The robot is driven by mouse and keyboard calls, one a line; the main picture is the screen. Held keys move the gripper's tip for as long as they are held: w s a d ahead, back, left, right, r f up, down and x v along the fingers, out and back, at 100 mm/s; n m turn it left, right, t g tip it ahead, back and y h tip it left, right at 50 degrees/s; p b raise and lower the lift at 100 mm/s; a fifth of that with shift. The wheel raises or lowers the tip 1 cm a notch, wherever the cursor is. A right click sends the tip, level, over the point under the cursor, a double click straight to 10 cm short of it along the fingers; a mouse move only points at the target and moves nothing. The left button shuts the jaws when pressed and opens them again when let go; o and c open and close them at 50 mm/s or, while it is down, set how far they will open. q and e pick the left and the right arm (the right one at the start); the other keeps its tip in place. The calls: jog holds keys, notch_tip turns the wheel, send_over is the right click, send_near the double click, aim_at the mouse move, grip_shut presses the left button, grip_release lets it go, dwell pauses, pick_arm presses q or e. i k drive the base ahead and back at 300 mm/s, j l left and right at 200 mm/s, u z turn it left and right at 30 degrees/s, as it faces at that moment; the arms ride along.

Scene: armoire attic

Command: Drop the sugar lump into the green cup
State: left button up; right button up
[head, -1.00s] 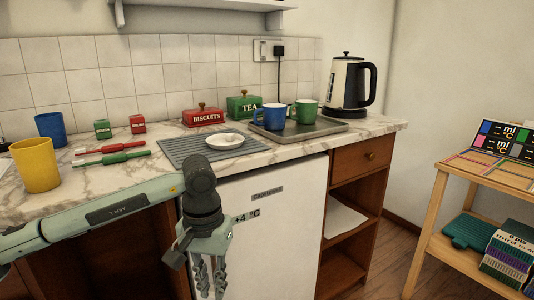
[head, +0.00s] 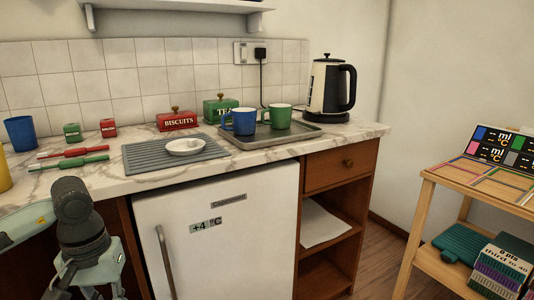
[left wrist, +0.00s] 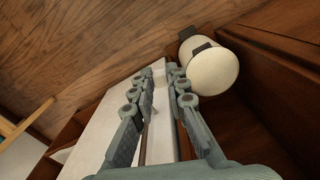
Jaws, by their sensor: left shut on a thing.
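The green cup (head: 278,117) stands upright on a grey metal tray (head: 232,139) on the counter, right of a blue cup (head: 240,122). My left gripper (head: 100,291) is low at the left of the head view, in front of the cabinet and below the counter top, well away from the cup. Its fingertips are cut off by the bottom edge there. In the left wrist view my left gripper (left wrist: 161,84) has its fingers close together on a small pale lump (left wrist: 159,70), apparently the sugar lump, partly hidden by the fingers. My right gripper is not in view.
A white saucer (head: 186,146) rests on a ribbed grey mat (head: 150,155). Red biscuits (head: 177,121) and green tea (head: 219,108) boxes stand behind. The counter's front edge and the fridge (head: 245,230) are near my left arm.

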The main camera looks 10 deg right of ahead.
aim_at(275, 125)
jog(key=l+u, duration=0.1)
jog(key=l, duration=0.75)
jog(key=k+l+u, duration=0.15)
jog(key=l, duration=0.7)
